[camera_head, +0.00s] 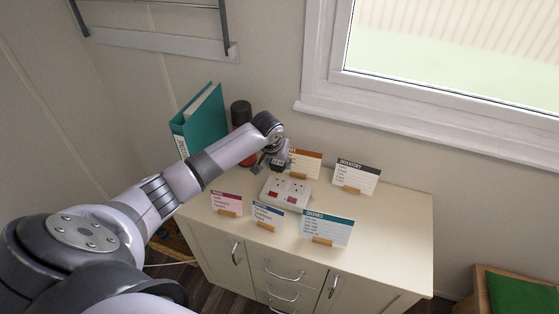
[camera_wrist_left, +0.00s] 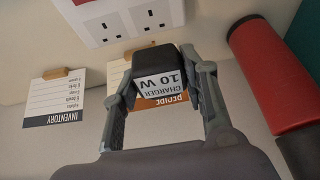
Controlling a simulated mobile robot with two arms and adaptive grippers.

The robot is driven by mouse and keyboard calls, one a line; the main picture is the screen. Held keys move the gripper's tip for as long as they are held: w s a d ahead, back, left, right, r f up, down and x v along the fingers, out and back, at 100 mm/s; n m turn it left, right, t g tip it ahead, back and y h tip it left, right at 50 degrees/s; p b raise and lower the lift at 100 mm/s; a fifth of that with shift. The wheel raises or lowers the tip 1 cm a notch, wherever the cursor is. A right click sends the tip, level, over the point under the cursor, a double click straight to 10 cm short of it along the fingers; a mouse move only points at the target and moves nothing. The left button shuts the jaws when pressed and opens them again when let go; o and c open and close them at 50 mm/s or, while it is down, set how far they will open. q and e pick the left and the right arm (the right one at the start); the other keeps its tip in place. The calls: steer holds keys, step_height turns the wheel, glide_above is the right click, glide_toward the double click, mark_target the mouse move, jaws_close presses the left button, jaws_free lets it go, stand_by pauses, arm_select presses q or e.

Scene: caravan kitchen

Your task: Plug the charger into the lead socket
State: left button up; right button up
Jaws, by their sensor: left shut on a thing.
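The charger (camera_wrist_left: 163,82) is a small black block with a white label reading "CHARGER 10 W". My left gripper (camera_wrist_left: 160,70) is shut on it, one finger on each side. In the head view my left gripper (camera_head: 272,162) is at the far side of the lead socket, and the charger is hard to make out there. The lead socket (camera_head: 287,191) is a white double block with two red switches, lying on the cabinet top. In the wrist view the socket (camera_wrist_left: 122,14) shows beyond the charger, with a visible gap between them. My right gripper is not in view.
Cards in wooden stands surround the socket: pink (camera_head: 226,202), blue (camera_head: 267,214), Drinks (camera_head: 327,230), Inventory (camera_head: 357,176) and an orange-topped one (camera_head: 305,162). A teal binder (camera_head: 202,123) and a red and black cylinder (camera_wrist_left: 272,85) stand behind my gripper. The cabinet top's right side (camera_head: 400,225) is clear.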

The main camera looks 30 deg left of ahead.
arm_select(q)
steer(key=f+b, duration=0.2)
steer(key=f, duration=0.1)
steer(key=f+b, duration=0.1)
steer(key=b, duration=0.1)
steer(key=shift+w+f, duration=0.25)
steer(key=shift+f, duration=0.7)
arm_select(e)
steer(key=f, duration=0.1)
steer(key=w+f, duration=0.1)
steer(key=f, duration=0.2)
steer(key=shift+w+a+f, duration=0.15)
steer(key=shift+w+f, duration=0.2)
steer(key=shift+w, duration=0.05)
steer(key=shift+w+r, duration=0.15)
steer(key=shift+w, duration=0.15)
arm_select(q)
steer(key=shift+s+p, duration=0.1)
steer(key=shift+p, duration=0.8)
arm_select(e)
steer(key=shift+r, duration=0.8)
arm_select(q)
steer(key=shift+f+b, duration=0.5)
steer(key=shift+f, duration=0.4)
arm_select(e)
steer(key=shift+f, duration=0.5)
